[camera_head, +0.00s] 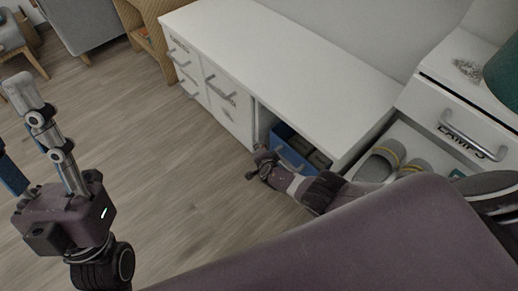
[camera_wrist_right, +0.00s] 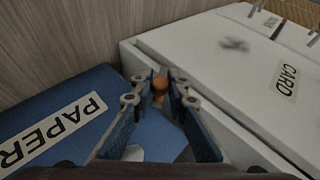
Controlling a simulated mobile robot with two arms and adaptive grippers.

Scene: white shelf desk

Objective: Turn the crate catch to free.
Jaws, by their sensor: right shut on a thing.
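The blue crate (camera_head: 287,146) sits in the open bay of the white shelf desk in the head view. In the right wrist view, a blue surface with a PAPER label (camera_wrist_right: 52,131) fills the left side. A small orange-brown knob (camera_wrist_right: 160,88), apparently the catch, shows between the fingertips. My right gripper (camera_wrist_right: 160,84) is shut on it; in the head view this gripper (camera_head: 262,163) is at the crate's front left. The catch's exact angle is hard to tell. My left gripper (camera_head: 18,125) is in the left of the head view, fingers apart and empty.
The white desk (camera_head: 290,55) has drawers and handles along its left front. A white front with a CARD label (camera_wrist_right: 289,83) is close on the right in the wrist view. Grey slippers (camera_head: 380,160) lie in a bay by the LAMPS drawer (camera_head: 465,130).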

